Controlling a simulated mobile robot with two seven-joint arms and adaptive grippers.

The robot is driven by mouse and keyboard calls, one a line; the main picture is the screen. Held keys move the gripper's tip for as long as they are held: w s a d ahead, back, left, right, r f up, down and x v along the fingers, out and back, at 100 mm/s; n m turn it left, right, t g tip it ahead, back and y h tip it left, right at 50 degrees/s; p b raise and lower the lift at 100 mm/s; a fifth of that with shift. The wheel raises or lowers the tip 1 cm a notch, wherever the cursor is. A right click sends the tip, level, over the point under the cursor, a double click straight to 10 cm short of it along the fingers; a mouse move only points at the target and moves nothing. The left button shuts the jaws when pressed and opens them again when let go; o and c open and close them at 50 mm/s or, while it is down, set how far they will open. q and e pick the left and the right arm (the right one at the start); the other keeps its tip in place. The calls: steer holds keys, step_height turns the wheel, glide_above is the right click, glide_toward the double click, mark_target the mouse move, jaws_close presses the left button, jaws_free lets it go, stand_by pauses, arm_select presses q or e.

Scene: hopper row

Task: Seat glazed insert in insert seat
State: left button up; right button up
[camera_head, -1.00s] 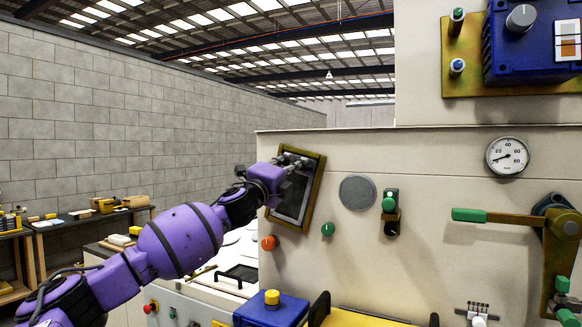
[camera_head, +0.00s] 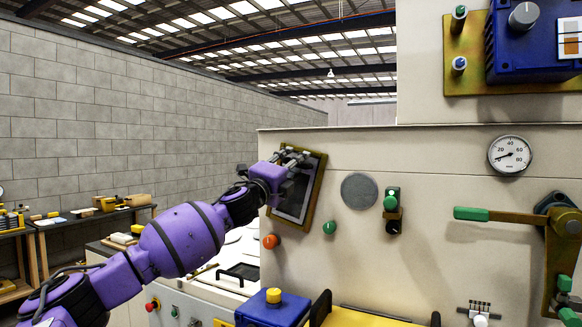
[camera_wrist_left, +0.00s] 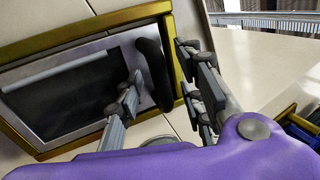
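The glazed insert, a grey-framed dark pane (camera_head: 294,203), lies inside the brass-coloured frame of the insert seat (camera_head: 317,185) on the beige machine front. In the left wrist view the pane (camera_wrist_left: 60,98) sits within the brass frame (camera_wrist_left: 85,27), and a dark upright handle (camera_wrist_left: 153,72) stands out from its right side. I cannot tell whether the insert is fully flush. My left gripper (camera_head: 292,157) is at the insert's upper part. In the wrist view its fingers (camera_wrist_left: 162,80) are apart, one on each side of the handle, with gaps. My right gripper is out of view.
An orange knob (camera_head: 270,241), a green knob (camera_head: 329,227) and a round grey disc (camera_head: 359,191) are near the seat. A green-handled lever (camera_head: 510,216) sticks out at the right. A blue box with a yellow button (camera_head: 273,305) stands below.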

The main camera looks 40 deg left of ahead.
arm_select(q)
steer(key=shift+s, duration=0.15)
steer(key=v, duration=1.1)
steer(key=shift+s+f, duration=0.2)
steer(key=shift+s, duration=0.15)
steer(key=shift+d, duration=0.1)
